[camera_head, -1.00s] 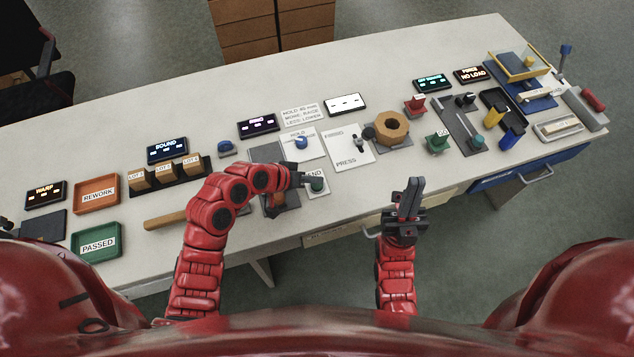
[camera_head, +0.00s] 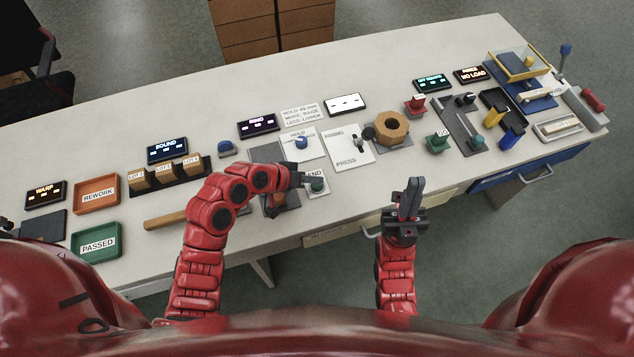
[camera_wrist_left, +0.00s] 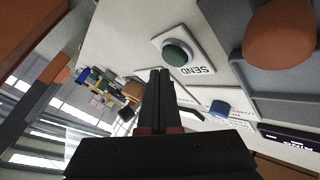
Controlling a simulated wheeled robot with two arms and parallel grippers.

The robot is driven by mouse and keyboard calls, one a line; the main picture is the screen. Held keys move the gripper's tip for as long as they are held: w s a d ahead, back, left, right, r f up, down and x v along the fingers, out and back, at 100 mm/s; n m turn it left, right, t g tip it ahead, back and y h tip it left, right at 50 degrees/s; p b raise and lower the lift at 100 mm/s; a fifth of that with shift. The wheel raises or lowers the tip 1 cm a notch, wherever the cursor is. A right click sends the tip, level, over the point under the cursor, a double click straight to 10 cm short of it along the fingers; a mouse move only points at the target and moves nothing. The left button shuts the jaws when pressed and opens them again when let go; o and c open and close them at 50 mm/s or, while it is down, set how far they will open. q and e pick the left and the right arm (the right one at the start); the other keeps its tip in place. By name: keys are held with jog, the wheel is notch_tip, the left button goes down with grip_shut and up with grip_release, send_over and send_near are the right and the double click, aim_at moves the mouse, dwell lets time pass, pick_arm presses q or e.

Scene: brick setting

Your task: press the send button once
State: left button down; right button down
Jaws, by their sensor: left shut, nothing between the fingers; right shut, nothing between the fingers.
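The send button is a green round cap (camera_head: 317,185) on a white plate marked SEND, near the front edge of the table. It also shows in the left wrist view as a green cap (camera_wrist_left: 177,53) on its white plate, ahead of the fingers. My left gripper (camera_head: 306,178) is shut and empty, with its tips just beside the green cap at its upper left; I cannot tell whether they touch it. In the left wrist view its closed fingers (camera_wrist_left: 160,75) end short of the cap. My right gripper (camera_head: 412,188) is shut and empty, in front of the table edge.
A wooden bar (camera_head: 166,220) lies left.

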aim_at(314, 186)
pick_arm(q)
jog(key=shift+f+b, duration=0.35)
jog(key=shift+f, duration=0.05)
jog(key=shift+f+b, duration=0.35)
jog(key=shift+f, duration=0.15)
dwell(0.7)
dwell(0.3)
jog(key=shift+r+p, duration=0.55)
jog(key=shift+r, duration=0.35)
jog(key=shift+r, duration=0.1)
jog(key=shift+r+p, duration=1.6)
jog(key=shift+r, duration=0.85)
